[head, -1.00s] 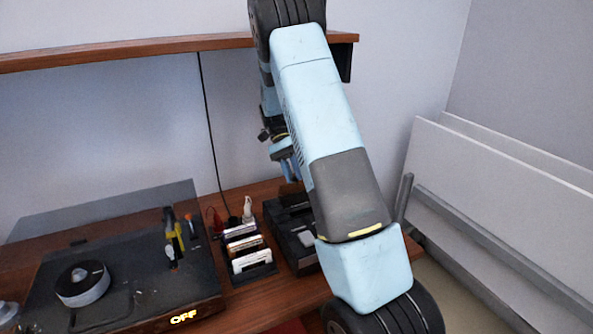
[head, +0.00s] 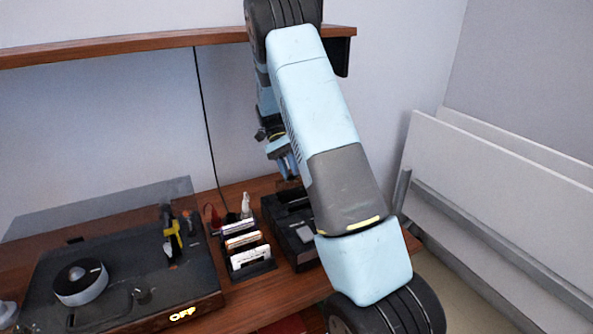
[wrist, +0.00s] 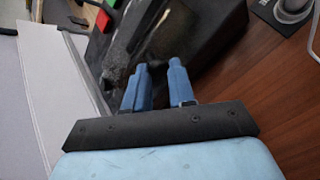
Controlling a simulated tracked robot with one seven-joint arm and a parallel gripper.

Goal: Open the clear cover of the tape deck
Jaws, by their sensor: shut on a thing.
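The dark tape deck (head: 281,228) stands on the wooden desk, right of the cassette rack, partly hidden behind my arm in the head view. In the wrist view the deck (wrist: 195,25) fills the upper middle, with a green and a red button at its top left. Its clear cover (wrist: 147,28) looks dark and smudged and appears tilted up. My gripper (wrist: 157,66) has its two blue fingers a little apart, closed on the cover's edge; the contact itself is hard to make out. In the head view my gripper (head: 289,166) is above the deck's back part.
A cassette rack (head: 245,250) with several cassettes stands left of the deck. Further left is a turntable (head: 130,275) with a lit OFF sign. A wooden shelf (head: 150,43) runs above. White panels (head: 500,190) lean at the right.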

